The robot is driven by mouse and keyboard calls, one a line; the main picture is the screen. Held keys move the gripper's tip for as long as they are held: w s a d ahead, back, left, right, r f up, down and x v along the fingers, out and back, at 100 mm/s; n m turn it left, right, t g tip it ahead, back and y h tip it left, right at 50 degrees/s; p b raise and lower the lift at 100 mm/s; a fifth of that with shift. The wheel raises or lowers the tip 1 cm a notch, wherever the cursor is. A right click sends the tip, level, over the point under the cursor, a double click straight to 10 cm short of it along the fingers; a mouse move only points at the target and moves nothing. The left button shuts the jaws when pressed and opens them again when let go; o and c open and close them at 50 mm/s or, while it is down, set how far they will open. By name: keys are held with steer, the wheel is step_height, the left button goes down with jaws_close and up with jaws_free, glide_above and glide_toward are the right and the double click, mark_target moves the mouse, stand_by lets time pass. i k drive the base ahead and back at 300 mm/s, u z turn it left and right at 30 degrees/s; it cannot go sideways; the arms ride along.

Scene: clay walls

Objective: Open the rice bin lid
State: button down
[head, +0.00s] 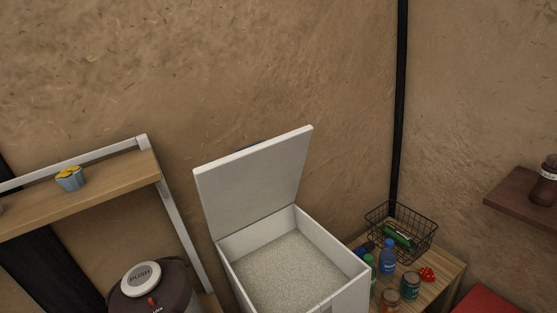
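The white rice bin (349,299) stands at the bottom centre of the head view. Its white lid (254,180) is raised and leans back, standing up from the bin's back edge near the clay wall. Pale rice (284,273) shows inside the bin. The bin's lower part is cut off by the picture's bottom edge. My gripper is not in view.
Right of the bin, a wooden table (437,283) holds bottles, jars and a wire basket (401,233). A dark wall shelf (520,202) holds a brown bottle (546,184).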

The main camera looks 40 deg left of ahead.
mark_target(238, 190)
steer(key=z, duration=0.05)
steer(key=k, duration=0.25)
steer(key=z, duration=1.95)
steer(key=i, duration=1.35)
steer(key=u, duration=3.25)
steer(key=i, duration=0.65)
steer(key=u, duration=0.05)
